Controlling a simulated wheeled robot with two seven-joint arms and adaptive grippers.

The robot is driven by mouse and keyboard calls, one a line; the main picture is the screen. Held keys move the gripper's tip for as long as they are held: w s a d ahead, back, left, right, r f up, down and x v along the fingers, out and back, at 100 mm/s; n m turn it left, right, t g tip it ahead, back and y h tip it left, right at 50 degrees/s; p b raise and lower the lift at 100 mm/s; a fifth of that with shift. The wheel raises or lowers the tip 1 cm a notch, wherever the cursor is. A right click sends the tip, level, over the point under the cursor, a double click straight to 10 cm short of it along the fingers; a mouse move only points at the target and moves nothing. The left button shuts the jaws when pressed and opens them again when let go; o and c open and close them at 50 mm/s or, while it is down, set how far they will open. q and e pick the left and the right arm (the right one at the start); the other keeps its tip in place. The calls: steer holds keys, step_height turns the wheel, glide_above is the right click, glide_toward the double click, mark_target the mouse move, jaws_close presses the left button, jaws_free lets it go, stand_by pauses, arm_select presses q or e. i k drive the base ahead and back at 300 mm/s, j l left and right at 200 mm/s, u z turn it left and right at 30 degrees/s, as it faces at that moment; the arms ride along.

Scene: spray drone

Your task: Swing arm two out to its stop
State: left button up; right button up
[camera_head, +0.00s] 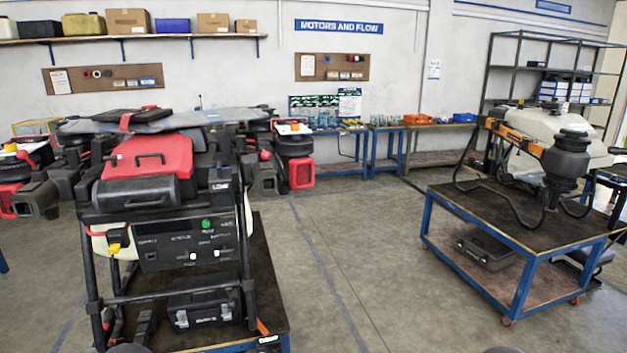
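The spray drone (152,195) stands on a dark-topped stand at the left, with a red lidded block on top and a black front panel below it. Folded or short arms with dark and red motor units show at its right (296,160) and left (10,185). I cannot read which arm is number two. A second machine (540,140) with a pale tank, an orange-marked arm and a dark motor sits on the cart at the right. Neither of my grippers shows; only dark rounded shapes, perhaps my own arms, touch the bottom edge.
The blue-framed cart (560,250) on casters has a black case (485,250) on its lower shelf. Open concrete floor (350,260) lies between drone and cart. Blue-framed workbenches (380,126) with parts line the back wall, beside metal shelving (545,68).

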mark_target(298, 171)
steer(key=i+l+z, duration=0.4)
steer(key=i, duration=0.6)
steer(key=i+z, duration=0.35)
steer(key=i, duration=0.65)
steer(key=i+l+u, duration=0.15)
steer(key=i+u, duration=0.3)
steer(key=i, duration=0.15)
steer(key=i+l+u, duration=0.4)
steer(key=i, duration=0.15)
steer(key=i+l+u, duration=0.45)
steer(key=i+l, duration=0.05)
